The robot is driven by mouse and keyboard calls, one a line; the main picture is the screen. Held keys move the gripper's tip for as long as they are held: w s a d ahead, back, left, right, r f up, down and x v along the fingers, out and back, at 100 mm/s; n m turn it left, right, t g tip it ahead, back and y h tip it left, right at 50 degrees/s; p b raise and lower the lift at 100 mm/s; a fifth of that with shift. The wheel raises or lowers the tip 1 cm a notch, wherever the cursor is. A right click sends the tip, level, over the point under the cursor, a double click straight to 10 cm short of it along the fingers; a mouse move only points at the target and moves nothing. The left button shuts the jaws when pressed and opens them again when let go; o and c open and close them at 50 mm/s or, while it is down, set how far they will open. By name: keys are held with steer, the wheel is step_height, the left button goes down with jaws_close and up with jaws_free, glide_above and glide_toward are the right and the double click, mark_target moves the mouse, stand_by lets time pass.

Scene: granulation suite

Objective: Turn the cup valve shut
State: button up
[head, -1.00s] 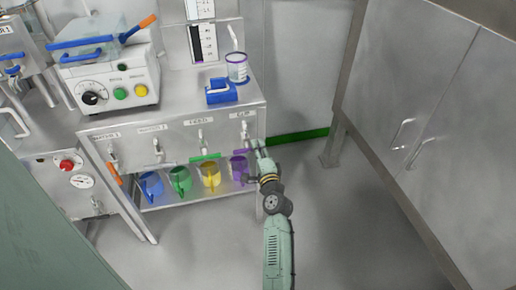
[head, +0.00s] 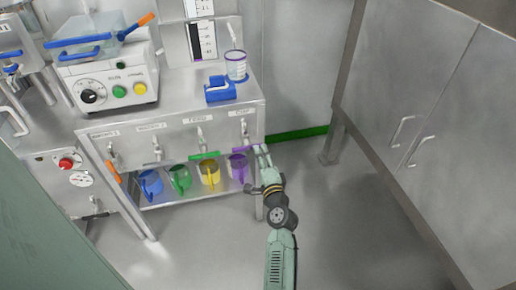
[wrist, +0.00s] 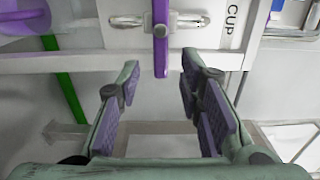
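The cup valve (head: 245,130) is a metal fitting on the bench front, under the right-hand label. The wrist view shows its body (wrist: 185,22) beside the "CUP" label. Its purple lever (wrist: 161,45) lies crosswise to the body; in the head view the lever (head: 246,149) looks about level. My gripper (head: 262,149) is open at the lever's right end. In the wrist view the lever's near end lies between the spread fingertips of my gripper (wrist: 160,72), with gaps on both sides. Whether the lever's tip touches anything cannot be told.
A purple jug (head: 239,168) stands below the valve, beside yellow (head: 210,172), green (head: 180,178) and blue (head: 150,183) jugs on the low shelf. A bench leg (head: 259,205) stands near my arm. A cabinet (head: 420,110) is at right; floor between is clear.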

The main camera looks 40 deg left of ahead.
steer(key=v, duration=0.7)
stand_by(0.3)
